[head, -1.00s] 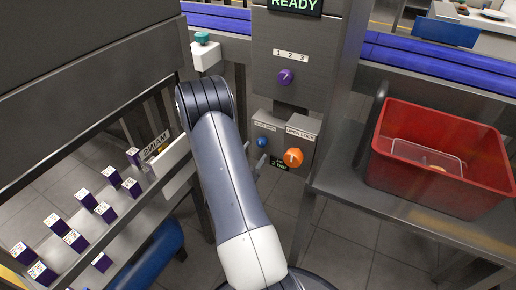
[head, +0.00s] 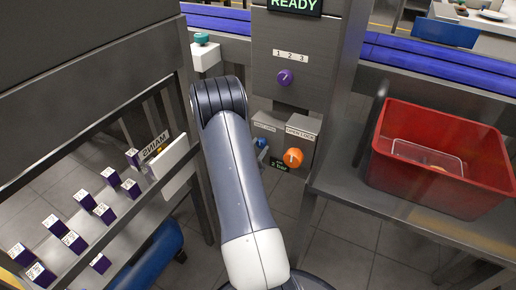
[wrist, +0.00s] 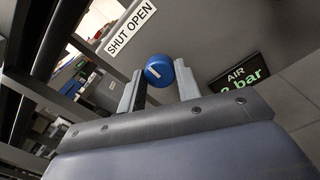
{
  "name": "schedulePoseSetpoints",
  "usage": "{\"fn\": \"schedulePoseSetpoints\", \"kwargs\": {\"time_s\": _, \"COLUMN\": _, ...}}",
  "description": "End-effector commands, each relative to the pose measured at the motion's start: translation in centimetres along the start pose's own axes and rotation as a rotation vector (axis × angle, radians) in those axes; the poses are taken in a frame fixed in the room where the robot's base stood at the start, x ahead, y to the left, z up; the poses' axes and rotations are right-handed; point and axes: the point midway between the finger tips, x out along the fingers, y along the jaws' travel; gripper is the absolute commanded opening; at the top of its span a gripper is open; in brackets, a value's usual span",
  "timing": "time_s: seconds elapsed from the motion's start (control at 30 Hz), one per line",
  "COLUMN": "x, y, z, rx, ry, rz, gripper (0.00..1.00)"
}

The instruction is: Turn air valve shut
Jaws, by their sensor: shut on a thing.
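The air valve is a small blue round knob (wrist: 158,70) with a white pointer line, in the wrist view beside a white SHUT OPEN label (wrist: 130,28). My gripper (wrist: 159,82) has its two grey fingers on either side of the knob and is shut on it. In the head view the blue knob (head: 262,142) shows small beside my arm, on the grey machine front, partly hidden by the gripper. A dark display with green letters reads AIR 2 bar in the wrist view (wrist: 241,78). I cannot tell which word the pointer faces.
An orange knob (head: 293,157) under an OPEN LOCK label sits close to the right of the blue knob. A purple knob (head: 285,77) is above. A rack with purple boxes (head: 76,241) stands left; a red crate (head: 391,174) stands on the right table.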

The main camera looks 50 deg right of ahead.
Motion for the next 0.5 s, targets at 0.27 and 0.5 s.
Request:
{"fn": "schedulePoseSetpoints", "kwargs": {"time_s": 0.27, "x": -0.02, "y": -0.01, "z": -0.01, "rx": -0.002, "ry": 0.0, "rz": 0.0, "gripper": 0.09}}
{"fn": "schedulePoseSetpoints", "kwargs": {"time_s": 0.5, "x": -0.03, "y": -0.01, "z": 0.0, "rx": -0.051, "ry": 0.002, "rz": -0.001, "gripper": 0.09}}
